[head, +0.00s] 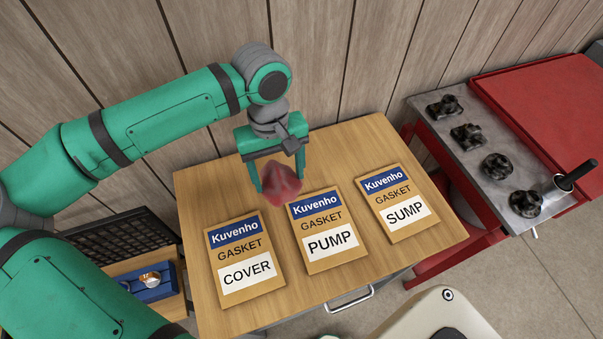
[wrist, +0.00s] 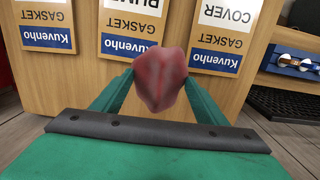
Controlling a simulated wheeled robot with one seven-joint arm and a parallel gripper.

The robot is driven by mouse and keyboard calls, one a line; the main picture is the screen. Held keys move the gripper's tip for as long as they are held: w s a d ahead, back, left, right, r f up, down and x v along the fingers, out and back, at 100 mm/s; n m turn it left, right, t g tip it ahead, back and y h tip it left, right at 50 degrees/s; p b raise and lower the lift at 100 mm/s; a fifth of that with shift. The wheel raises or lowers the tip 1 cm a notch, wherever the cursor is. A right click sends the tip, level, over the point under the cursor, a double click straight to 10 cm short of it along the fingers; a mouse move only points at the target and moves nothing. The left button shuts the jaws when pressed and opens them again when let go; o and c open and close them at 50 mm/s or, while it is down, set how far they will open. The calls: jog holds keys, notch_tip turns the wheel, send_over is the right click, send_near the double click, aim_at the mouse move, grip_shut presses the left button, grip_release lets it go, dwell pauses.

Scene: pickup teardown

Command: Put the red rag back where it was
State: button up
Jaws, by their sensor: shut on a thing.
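The red rag (head: 281,182) is a crumpled, dull red bundle. My gripper (head: 279,185) is shut on it and holds it over the wooden table (head: 205,187), near the far edge. In the head view it hangs above and behind the gap between the COVER and PUMP packets. The rag also shows in the wrist view (wrist: 158,78), pinched between the two green fingers. I cannot tell how high it is above the table.
Three gasket packets lie on the table: COVER (head: 243,260), PUMP (head: 323,232) and SUMP (head: 398,205). A red cart (head: 540,110) with several dark parts on its metal top (head: 470,170) stands right. A blue box (head: 152,288) sits lower left. A panelled wall (head: 330,60) is behind.

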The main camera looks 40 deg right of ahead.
jog(key=w+d+f, duration=0.1)
jog(key=d+f, duration=0.1)
jog(key=w+d+f, duration=0.1)
jog(key=d+f, duration=0.1)
jog(key=d, duration=0.1)
jog(key=w+d+f, duration=0.1)
jog(key=d+f, duration=0.1)
jog(key=shift+w+d+f, duration=0.25)
jog(key=shift+w+d, duration=0.1)
jog(key=shift+w, duration=0.05)
jog(key=shift+w+d+f, duration=0.2)
jog(key=shift+d+f, duration=0.25)
jog(key=shift+f, duration=0.15)
jog(key=shift+w+d+f, duration=0.1)
jog(key=shift+f, duration=0.8)
jog(key=shift+w+d+f, duration=0.1)
jog(key=shift+f, duration=0.8)
jog(key=shift+f, duration=0.1)
jog(key=o, duration=1)
